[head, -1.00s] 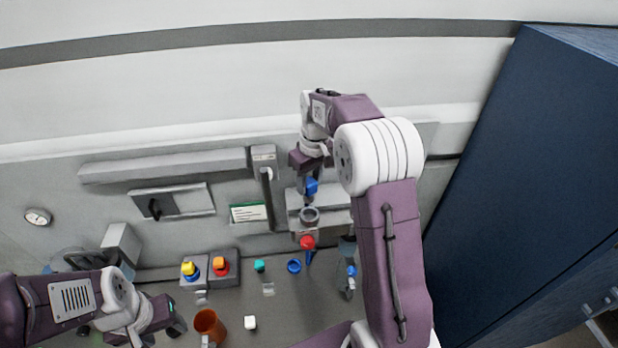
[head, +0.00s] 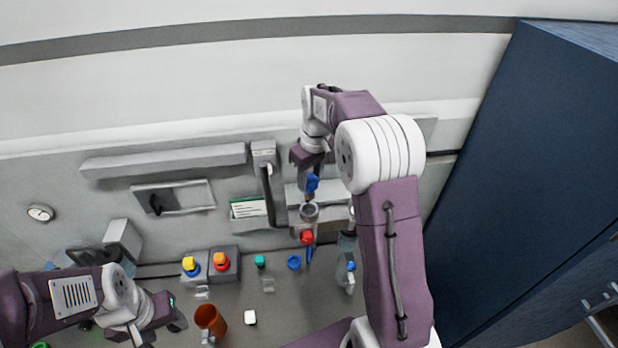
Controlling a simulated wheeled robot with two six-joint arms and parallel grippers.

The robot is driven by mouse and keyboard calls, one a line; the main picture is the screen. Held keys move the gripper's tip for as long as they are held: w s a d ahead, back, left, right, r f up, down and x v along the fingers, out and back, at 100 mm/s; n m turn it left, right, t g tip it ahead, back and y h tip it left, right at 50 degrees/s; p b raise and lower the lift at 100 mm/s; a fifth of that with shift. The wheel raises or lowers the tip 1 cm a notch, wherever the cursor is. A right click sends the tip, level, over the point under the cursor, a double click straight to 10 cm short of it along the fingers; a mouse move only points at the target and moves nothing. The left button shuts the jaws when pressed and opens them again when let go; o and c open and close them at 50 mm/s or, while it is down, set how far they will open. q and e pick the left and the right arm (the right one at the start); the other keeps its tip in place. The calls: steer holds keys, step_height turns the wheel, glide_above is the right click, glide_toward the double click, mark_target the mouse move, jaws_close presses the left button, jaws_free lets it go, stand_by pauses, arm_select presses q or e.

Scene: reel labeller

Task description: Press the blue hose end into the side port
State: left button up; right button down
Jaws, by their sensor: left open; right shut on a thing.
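A blue piece (head: 312,183), which looks like the blue hose end, is in my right gripper (head: 311,186), shut on it in front of the wall fixture. Just below it is a grey round ring-shaped opening (head: 309,212), possibly the side port. I cannot tell whether the blue piece touches it. Any hose behind the piece is hidden or too small to see. My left gripper (head: 178,322) is open at the lower left, above the bench and away from the port.
Below the ring is a red knob (head: 307,237). A dark blue cabinet (head: 530,170) stands right.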

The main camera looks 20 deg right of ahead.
mark_target(310, 194)
steer(key=shift+s+f, duration=0.1)
steer(key=shift+f, duration=0.1)
stand_by(0.3)
steer(key=shift+f+b, duration=0.35)
steer(key=shift+b, duration=0.05)
steer(key=shift+f+b, duration=0.5)
steer(key=shift+f, duration=0.2)
steer(key=shift+f+b, duration=1.3)
steer(key=shift+f, duration=0.5)
steer(key=shift+w+r+p, duration=0.4)
steer(key=shift+p, duration=0.35)
steer(key=shift+f, duration=0.15)
